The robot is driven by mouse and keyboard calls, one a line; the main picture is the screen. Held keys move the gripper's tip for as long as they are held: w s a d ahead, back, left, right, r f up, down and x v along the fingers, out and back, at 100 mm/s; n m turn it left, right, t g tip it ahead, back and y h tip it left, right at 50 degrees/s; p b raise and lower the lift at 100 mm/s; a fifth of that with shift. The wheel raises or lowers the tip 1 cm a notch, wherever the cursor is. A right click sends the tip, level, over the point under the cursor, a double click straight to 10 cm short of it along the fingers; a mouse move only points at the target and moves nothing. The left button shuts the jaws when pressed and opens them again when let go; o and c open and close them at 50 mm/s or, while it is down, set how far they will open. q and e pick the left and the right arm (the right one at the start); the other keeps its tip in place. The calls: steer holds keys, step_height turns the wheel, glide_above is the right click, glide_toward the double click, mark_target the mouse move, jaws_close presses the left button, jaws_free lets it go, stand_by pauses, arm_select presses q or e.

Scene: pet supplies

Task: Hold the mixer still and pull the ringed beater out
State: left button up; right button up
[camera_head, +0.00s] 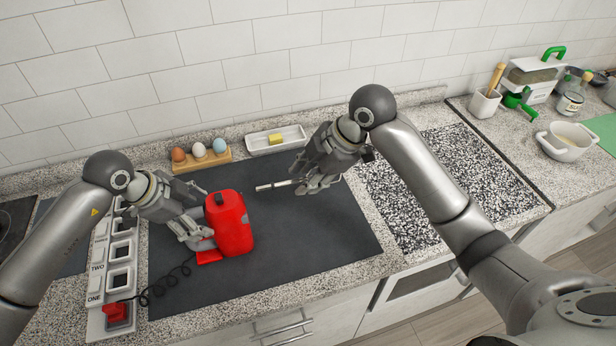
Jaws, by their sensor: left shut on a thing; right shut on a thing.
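The red mixer (232,222) stands on the dark mat at the left of the counter. My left gripper (205,236) is shut on its left side; the fingers partly hide that side. My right gripper (308,186) is shut on a beater (272,186), whose pale shaft points left towards the mixer. A gap of bare mat shows between the shaft's end and the mixer. The rest of the beater is hidden by the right gripper, so I cannot make out a ring on it.
A coiled black cord runs to a red plug (117,313) in the labelled power strip (97,325). An egg holder (203,162) and a butter dish (290,141) stand behind the dark mat (310,256). A speckled board (475,185) lies right. The mat's front right is clear.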

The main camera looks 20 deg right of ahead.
arm_select(q)
steer(key=shift+s+a+f, duration=0.1)
steer(key=shift+s+f, duration=0.1)
steer(key=shift+f, duration=0.2)
steer(key=o, duration=1)
steer(key=shift+c, duration=0.2)
steer(key=o, duration=0.3)
steer(key=shift+w, duration=0.25)
steer(key=shift+r, duration=0.2)
steer(key=shift+r, duration=0.15)
steer(key=shift+a+r, duration=0.1)
steer(key=shift+r, duration=0.2)
steer(key=v, duration=1.1)
steer(key=shift+s+a, duration=0.1)
